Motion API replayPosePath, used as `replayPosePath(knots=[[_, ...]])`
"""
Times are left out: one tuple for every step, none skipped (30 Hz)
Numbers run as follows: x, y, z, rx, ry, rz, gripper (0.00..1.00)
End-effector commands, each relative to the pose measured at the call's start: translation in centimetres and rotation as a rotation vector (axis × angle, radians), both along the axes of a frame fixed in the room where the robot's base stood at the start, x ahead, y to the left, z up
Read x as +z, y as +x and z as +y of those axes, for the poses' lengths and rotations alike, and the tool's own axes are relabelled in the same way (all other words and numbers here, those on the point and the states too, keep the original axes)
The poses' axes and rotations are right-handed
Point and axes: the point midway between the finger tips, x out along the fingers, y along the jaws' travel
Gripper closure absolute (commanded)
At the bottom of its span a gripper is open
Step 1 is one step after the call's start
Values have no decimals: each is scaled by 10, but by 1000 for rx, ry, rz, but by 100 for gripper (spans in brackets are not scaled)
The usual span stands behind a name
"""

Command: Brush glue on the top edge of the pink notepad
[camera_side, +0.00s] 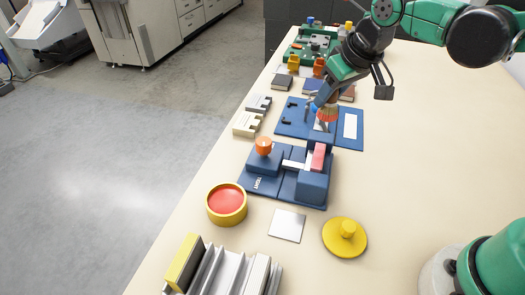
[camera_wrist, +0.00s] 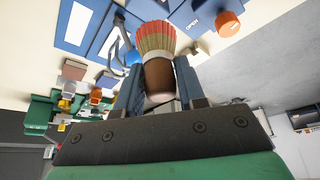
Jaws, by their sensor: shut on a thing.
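My gripper (camera_side: 322,101) is shut on a brush and holds it above the blue board behind the clamp. In the wrist view the brush (camera_wrist: 156,40) has a brown handle and red and yellow bristles, gripped between two blue fingers. In the side view its bristles (camera_side: 328,115) point down. A pink block, which looks like the pink notepad (camera_side: 318,156), stands in a blue clamp fixture (camera_side: 312,186), nearer the camera than the brush and apart from it. A round yellow pot (camera_side: 226,218) with a red inside stands at the front left. Whether the bristles carry glue cannot be told.
The clamp has an orange knob (camera_side: 264,146). The blue board (camera_side: 291,119) carries black brackets and a white panel. A metal plate (camera_side: 287,226), a yellow knobbed lid (camera_side: 344,240) and a ribbed rack (camera_side: 217,275) stand in front. The right of the table is mostly clear.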

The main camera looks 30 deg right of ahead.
Motion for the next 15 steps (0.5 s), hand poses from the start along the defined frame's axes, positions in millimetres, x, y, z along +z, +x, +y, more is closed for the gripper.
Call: replayPosePath(knots=[[-5, 0, 0, 0, 0, 0, 100], [-7, 0, 0, 0, 0, 0, 100], [-11, 0, 0, 0, 0, 0, 100], [-14, 0, 0, 0, 0, 0, 100], [-17, 0, 0, 0, 0, 0, 100], [-20, 0, 0, 0, 0, 0, 100], [-23, 0, 0, 0, 0, 0, 100], [-26, 0, 0, 0, 0, 0, 100], [-29, 0, 0, 0, 0, 0, 100], [-32, 0, 0, 0, 0, 0, 100], [-35, 0, 0, 0, 0, 0, 100], [-38, 0, 0, 0, 0, 0, 100], [-41, 0, 0, 0, 0, 0, 100], [-44, 0, 0, 0, 0, 0, 100], [-47, 0, 0, 0, 0, 0, 100]])
